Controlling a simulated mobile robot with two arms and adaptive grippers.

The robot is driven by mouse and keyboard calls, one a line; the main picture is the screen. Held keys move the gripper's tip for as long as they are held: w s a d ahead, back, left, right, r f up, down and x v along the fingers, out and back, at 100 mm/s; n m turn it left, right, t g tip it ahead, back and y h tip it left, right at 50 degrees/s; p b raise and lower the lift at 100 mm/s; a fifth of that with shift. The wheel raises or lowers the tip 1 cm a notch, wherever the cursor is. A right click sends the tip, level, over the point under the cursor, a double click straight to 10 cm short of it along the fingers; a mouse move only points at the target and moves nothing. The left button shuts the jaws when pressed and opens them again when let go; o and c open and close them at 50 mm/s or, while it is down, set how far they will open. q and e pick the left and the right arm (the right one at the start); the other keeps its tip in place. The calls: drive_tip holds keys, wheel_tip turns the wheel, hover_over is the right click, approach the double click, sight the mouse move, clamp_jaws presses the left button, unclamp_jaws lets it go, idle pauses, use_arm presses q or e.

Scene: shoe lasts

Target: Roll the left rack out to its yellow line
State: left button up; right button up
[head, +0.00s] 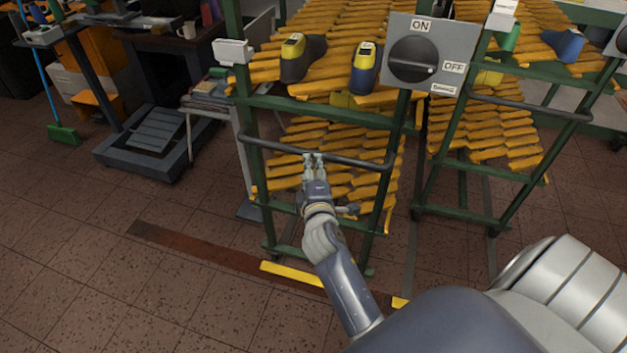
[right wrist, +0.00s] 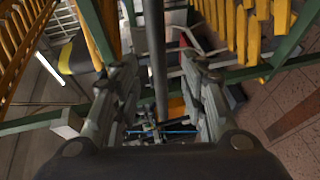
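The left rack (head: 258,180) is a green frame with slanted yellow slat shelves, and shoe lasts rest on its upper shelf. A dark handle bar (head: 270,145) crosses its front. My right gripper (head: 313,156) is at the middle of this bar. In the right wrist view its two fingers stand apart on either side of the bar (right wrist: 158,70), with gaps visible, so it looks open. A yellow line (head: 292,273) lies on the floor just in front of the rack's base. My left gripper is not in view.
A second green rack (head: 508,105) stands close on the right, with its own yellow mark (head: 400,303). A grey ON/OFF switch box (head: 425,52) is between them. A low grey platform (head: 150,140) stands at left. Tiled floor in front at left is clear.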

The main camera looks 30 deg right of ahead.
drive_tip(key=shift+v, duration=2.15)
drive_tip(key=shift+f, duration=0.1)
drive_tip(key=s+a+f+m+g+y, duration=0.1)
drive_tip(key=s+a+f+g+y, duration=0.15)
drive_tip(key=f, duration=0.85)
drive_tip(key=s+a+f+m+g+y, duration=0.15)
drive_tip(key=s+a+f, duration=0.25)
drive_tip(key=f, duration=0.6)
drive_tip(key=s+a+f+g+y, duration=0.1)
drive_tip(key=s+a+f+y, duration=0.2)
drive_tip(key=f, duration=0.8)
drive_tip(key=s+a+f+m+g, duration=0.1)
drive_tip(key=s+f+m+g, duration=0.25)
drive_tip(key=s+f, duration=1)
drive_tip(key=s+d+f+m+g, duration=0.1)
drive_tip(key=s+d+f+g, duration=0.1)
drive_tip(key=s, duration=0.8)
drive_tip(key=s+d+f+m+g, duration=0.1)
drive_tip(key=s+f, duration=0.4)
drive_tip(key=s, duration=0.6)
drive_tip(key=shift+d+m+g, duration=0.35)
drive_tip(key=shift+m+g, duration=0.35)
drive_tip(key=shift+g, duration=0.05)
